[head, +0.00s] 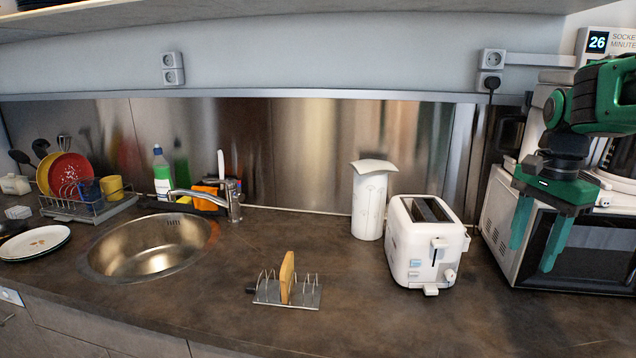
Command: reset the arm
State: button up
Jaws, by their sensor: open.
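My gripper (533,245) is at the right side of the head view, on the green arm. Its two green fingers point down and stand apart, with nothing between them. It hangs in front of the microwave (592,250), to the right of the white toaster (425,243). Whether the fingers touch the microwave cannot be told from this view.
A toast rack (288,292) holding one slice stands at the front middle of the counter (370,310). A white canister (369,205) is behind the toaster. A sink (150,248), faucet (234,203) and dish rack (95,207) are at left. A shelf edge runs above.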

jog(key=s+f+n, duration=0.4)
jog(key=s+f, duration=0.1)
jog(key=s, duration=0.6)
jog(key=s+f+n, duration=0.4)
jog(key=s+f, duration=0.2)
jog(key=s, duration=0.5)
jog(key=shift+s+f+n, duration=0.2)
jog(key=shift+s+n, duration=0.05)
jog(key=shift+n, duration=0.05)
